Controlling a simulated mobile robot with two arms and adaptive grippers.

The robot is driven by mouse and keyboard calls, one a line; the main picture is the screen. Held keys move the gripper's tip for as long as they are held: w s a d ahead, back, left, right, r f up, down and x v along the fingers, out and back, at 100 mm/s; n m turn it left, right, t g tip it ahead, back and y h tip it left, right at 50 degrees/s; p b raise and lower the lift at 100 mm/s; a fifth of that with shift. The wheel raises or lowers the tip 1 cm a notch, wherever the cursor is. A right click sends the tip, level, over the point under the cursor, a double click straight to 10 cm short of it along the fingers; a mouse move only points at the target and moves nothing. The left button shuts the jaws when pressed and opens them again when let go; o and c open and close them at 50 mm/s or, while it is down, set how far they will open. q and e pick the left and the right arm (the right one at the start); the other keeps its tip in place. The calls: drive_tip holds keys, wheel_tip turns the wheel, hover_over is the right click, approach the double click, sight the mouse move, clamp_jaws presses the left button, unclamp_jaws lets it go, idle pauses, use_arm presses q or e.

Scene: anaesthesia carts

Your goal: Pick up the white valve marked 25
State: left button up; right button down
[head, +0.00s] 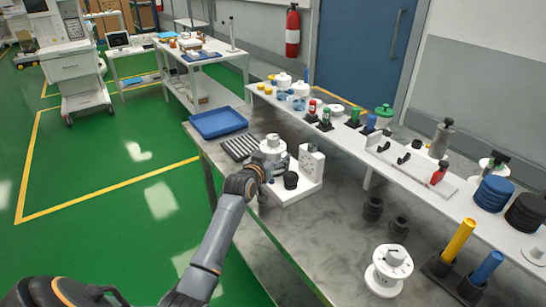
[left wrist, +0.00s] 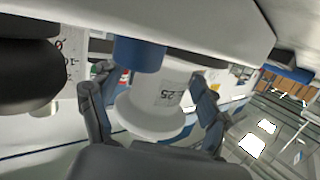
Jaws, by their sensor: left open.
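The white valve marked 25 (left wrist: 155,105) is in the middle of the left wrist view, its number appearing upside down. In the head view a white round-bodied valve (head: 272,146) stands on the bench beside a white stand, at the end of my left arm. My left gripper (head: 266,168) is at this valve and partly hides its lower part. In the left wrist view the open fingers of my left gripper (left wrist: 151,82) lie on either side of the valve. I cannot tell whether they touch it. My right gripper is not in view.
A white stand (head: 311,163) with a dial plate and a black knob (head: 290,181) is close on the right. A ribbed dark rack (head: 240,147) and a blue tray (head: 218,122) lie behind. Another white dial unit (head: 388,270) stands nearer. A raised shelf (head: 340,126) runs behind.

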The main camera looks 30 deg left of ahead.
use_arm(q)
drive_tip(key=shift+w, duration=0.1)
drive_tip(key=c, duration=1.4)
drive_tip(key=shift+c, duration=0.4)
drive_tip(key=shift+r, duration=0.2)
